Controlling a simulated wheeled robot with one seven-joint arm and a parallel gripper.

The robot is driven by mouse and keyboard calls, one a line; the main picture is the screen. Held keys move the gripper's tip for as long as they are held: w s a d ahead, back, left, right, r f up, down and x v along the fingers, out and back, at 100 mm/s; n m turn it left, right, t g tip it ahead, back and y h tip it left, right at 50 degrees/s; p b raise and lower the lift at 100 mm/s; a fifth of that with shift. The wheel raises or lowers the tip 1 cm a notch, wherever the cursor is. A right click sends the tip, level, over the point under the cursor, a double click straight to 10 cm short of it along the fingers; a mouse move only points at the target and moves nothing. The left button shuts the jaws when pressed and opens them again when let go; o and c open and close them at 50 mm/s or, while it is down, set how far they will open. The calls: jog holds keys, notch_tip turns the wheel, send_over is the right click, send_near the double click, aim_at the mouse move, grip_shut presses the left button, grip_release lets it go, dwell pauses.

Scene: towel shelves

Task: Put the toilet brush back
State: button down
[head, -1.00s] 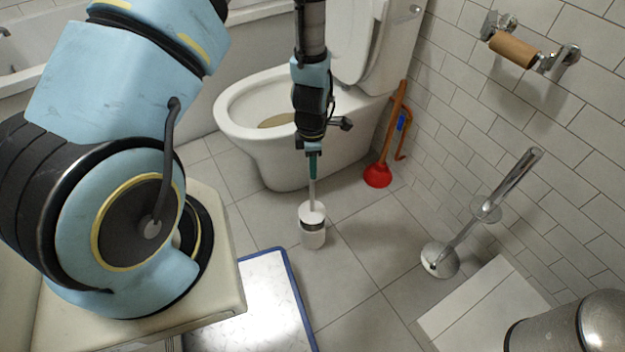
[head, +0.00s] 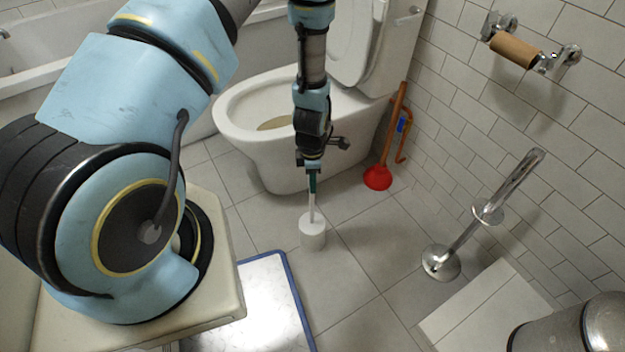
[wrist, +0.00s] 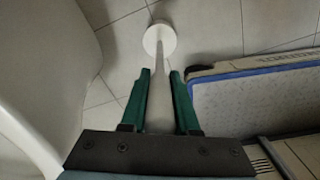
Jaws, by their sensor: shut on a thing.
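My gripper (head: 312,170) points down in front of the toilet, its green fingers shut on the white handle of the toilet brush (head: 312,203). In the wrist view the green fingers (wrist: 160,88) stand on either side of the handle, which leads to a round white lid (wrist: 160,38). The handle runs down, nearly upright, into the white brush holder (head: 313,236) on the tiled floor. No gap shows between lid and holder in the head view. The brush head is hidden.
The toilet (head: 270,165) stands close behind my gripper. A red plunger (head: 378,177) leans at the wall. A chrome stand (head: 460,243) and a metal bin (head: 575,328) are on the right. A blue-edged mat (head: 262,300) lies in front. Floor right of the holder is clear.

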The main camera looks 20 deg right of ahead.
jog(key=c, duration=0.7)
grip_release()
jog(key=shift+f, duration=0.1)
jog(key=shift+o, duration=0.2)
notch_tip(320, 180, up, 13)
jog(key=shift+p, duration=1)
jog(key=w+a+r+m+t, duration=0.1)
jog(key=w+a+r+m, duration=0.1)
jog(key=a+r+m, duration=0.55)
jog(key=w+a+r+m, duration=0.3)
jog(key=a+r, duration=0.7)
jog(key=r, duration=0.2)
jog(key=s+a+r+m, duration=0.3)
jog(key=a+r+m, duration=0.2)
jog(key=a, duration=0.3)
jog(key=shift+s+m+t, duration=0.3)
jog(key=shift+s+m, duration=0.05)
jog(key=shift+s, duration=0.05)
